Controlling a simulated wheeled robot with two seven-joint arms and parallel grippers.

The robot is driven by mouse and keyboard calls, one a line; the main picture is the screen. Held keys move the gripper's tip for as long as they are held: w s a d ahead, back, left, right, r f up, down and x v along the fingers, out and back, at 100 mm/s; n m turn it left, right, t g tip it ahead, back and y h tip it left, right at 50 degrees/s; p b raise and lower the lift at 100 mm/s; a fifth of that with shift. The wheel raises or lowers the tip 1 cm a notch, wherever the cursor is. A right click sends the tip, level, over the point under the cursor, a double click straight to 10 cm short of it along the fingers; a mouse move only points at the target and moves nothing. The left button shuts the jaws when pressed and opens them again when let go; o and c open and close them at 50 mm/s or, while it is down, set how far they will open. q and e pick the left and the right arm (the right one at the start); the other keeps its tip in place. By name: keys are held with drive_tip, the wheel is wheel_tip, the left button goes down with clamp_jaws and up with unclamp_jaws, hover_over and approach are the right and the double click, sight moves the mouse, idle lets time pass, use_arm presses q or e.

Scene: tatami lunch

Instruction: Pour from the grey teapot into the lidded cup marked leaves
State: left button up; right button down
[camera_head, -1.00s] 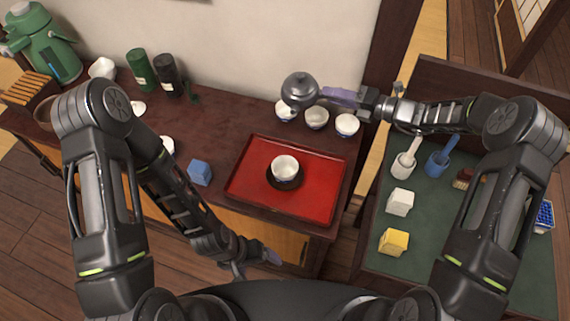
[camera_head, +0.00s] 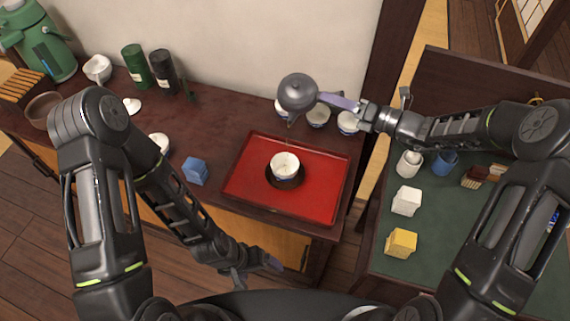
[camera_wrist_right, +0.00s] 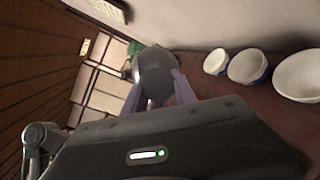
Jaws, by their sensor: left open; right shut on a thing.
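The grey teapot (camera_head: 298,92) is in the air above the back of the dark table, in front of the wall, and looks tilted with its spout toward the tray. My right gripper (camera_head: 352,104) is shut on its handle; the wrist view also shows the teapot (camera_wrist_right: 155,75) between the purple fingers. A white cup (camera_head: 285,163) with blue marking low on its side stands upright, without a lid, on a dark saucer on the red tray (camera_head: 243,188). I cannot read its marking. My left gripper (camera_head: 262,266) is open and empty, low in front of the table.
Several white-and-blue cups, one of them here (camera_head: 318,116), stand below and right of the teapot. Dark canisters and a green flask (camera_head: 40,45) stand further left. A green-topped table (camera_head: 385,240) is right.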

drive_tip(key=shift+s+a+f+n+t+b, duration=0.15)
drive_tip(key=shift+s+f+n+b, duration=0.1)
drive_tip(key=shift+f+b, duration=0.75)
drive_tip(key=shift+s+d+f+n+t+b, duration=0.2)
drive_tip(key=shift+f+b, duration=0.5)
drive_tip(key=shift+b, duration=0.5)
drive_tip(key=shift+w+f, duration=0.1)
drive_tip(key=shift+f, duration=0.1)
drive_tip(key=shift+f+b, duration=0.25)
drive_tip(key=shift+b, duration=0.3)
drive_tip(key=shift+f+n+b, duration=0.25)
drive_tip(key=shift+f+b, duration=0.35)
drive_tip(key=shift+b, duration=0.2)
drive_tip(key=shift+a+f+b, duration=0.2)
drive_tip(key=shift+f+b, duration=0.05)
drive_tip(key=shift+b, duration=0.1)
drive_tip(key=shift+f, duration=0.2)
drive_tip(key=shift+s+r+n+y+b, duration=0.3)
drive_tip(key=shift+n+b, duration=0.1)
drive_tip(key=shift+b, duration=0.4)
drive_tip(key=shift+w, duration=0.1)
